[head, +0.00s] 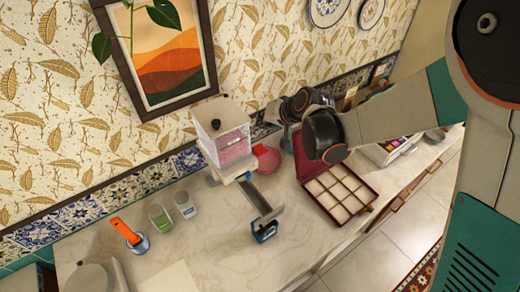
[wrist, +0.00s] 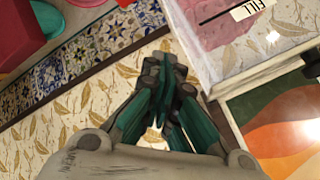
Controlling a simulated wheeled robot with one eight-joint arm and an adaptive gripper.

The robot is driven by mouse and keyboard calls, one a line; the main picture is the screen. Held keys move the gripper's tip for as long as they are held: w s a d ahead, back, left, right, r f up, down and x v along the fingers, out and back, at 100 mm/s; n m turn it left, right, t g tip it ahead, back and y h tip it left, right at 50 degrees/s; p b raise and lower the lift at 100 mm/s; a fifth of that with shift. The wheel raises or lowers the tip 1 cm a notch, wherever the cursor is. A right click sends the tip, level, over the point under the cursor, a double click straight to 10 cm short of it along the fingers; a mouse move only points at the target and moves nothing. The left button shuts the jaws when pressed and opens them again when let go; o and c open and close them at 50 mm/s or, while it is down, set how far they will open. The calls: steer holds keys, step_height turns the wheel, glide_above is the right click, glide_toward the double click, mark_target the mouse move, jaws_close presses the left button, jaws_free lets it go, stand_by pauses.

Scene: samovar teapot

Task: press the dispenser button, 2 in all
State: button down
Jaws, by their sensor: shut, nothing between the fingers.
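The dispenser (head: 226,142) stands against the back wall in the head view, a clear box with pink contents and a pale lid with a dark knob. In the wrist view its top part (wrist: 250,50) fills the upper right, with a slot and a FILL label. I cannot clearly make out its button. A sloping grey chute (head: 255,198) runs from its base to a dark blue holder (head: 264,231). My gripper (head: 280,112) is to the right of the dispenser near the wall, apart from it. In the wrist view my gripper (wrist: 163,62) has its fingers together, empty.
A pink round dish (head: 268,160) sits just right of the dispenser. An open red box with compartments (head: 340,195) lies below my wrist. Two cups (head: 160,217) and an orange-handled tool (head: 125,231) stand left. A framed picture (head: 160,50) hangs above. The front middle counter is fairly clear.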

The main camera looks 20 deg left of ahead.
steer(key=b, duration=0.5)
glide_above(259, 146)
steer(key=d, duration=0.1)
steer(key=f, duration=0.7)
steer(key=shift+s+d+f, duration=0.15)
steer(key=shift+s+f, duration=0.1)
steer(key=shift+s, duration=0.1)
steer(key=shift+f, duration=0.35)
steer(key=shift+f+b, duration=0.15)
steer(key=shift+b, duration=0.25)
steer(key=shift+f+b, duration=0.3)
steer(key=shift+b, duration=0.1)
steer(key=shift+f+b, duration=1.25)
steer(key=shift+b, duration=0.05)
stand_by(1.1)
steer(key=shift+r, duration=0.2)
steer(key=shift+r+p, duration=0.85)
steer(key=shift+r, duration=0.65)
steer(key=shift+r, duration=0.1)
steer(key=shift+r+p, duration=1.4)
steer(key=shift+r, duration=1)
